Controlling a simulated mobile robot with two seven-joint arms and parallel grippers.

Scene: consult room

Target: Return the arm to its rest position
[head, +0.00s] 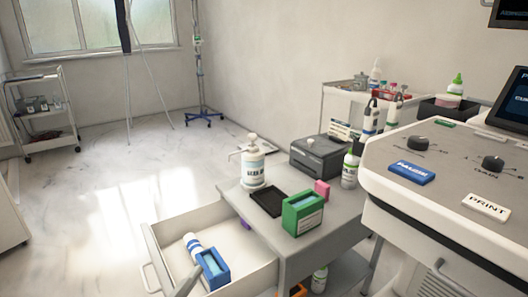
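Neither of my grippers can be made out in the head view, and no arm shows clearly. The drawer holds a white bottle with a blue band (193,246) lying down and a blue box (214,270).
A console (455,170) stands at right.

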